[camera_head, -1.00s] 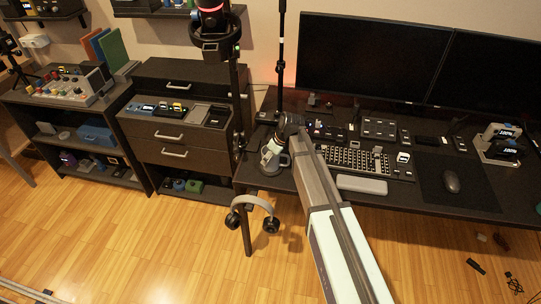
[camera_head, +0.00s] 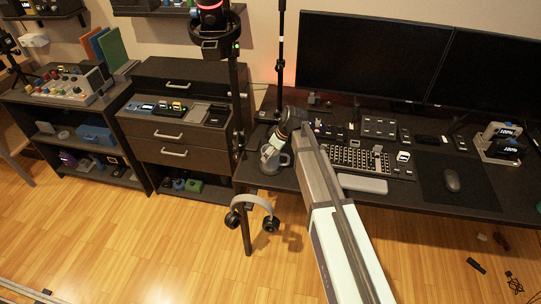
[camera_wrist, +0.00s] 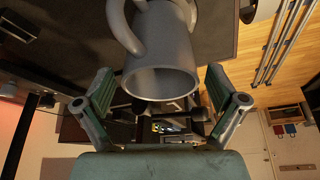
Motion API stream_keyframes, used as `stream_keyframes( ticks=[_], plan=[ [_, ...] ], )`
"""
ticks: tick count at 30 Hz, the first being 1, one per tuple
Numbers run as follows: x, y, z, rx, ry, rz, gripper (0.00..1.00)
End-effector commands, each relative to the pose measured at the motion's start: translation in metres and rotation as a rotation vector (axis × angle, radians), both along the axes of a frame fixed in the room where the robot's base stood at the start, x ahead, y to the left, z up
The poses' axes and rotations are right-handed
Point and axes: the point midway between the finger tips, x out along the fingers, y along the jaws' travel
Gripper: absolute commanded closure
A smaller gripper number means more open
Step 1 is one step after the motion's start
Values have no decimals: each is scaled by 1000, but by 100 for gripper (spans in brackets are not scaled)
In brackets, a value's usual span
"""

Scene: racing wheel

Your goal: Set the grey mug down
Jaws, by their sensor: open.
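The grey mug (camera_head: 283,160) is at the left end of the dark desk (camera_head: 440,197), beside my gripper (camera_head: 268,153) and partly hidden by it. In the wrist view the mug (camera_wrist: 165,55) is at the top centre, with its open rim towards the camera and its handle at upper left. My gripper's fingers (camera_wrist: 160,82) are spread on either side of the mug's rim, with visible gaps, and do not appear to touch it. The wrist view shows the dark desk surface behind the mug.
The keyboard (camera_head: 358,160) and a grey wrist rest (camera_head: 362,184) lie right of my arm. A black pole (camera_head: 281,55) rises behind the mug. Headphones (camera_head: 252,212) hang at the desk's front left edge. A drawer cabinet (camera_head: 180,130) stands to the left.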

Motion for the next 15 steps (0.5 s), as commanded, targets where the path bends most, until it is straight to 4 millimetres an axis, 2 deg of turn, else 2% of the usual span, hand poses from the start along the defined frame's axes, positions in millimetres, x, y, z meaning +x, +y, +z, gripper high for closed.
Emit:
stream_keyframes(
  ticks=[9,15],
  plan=[
    [-12,-20,53,1,-3,-2,5],
    [-16,-28,77,0,-1,0,5]
  ],
)
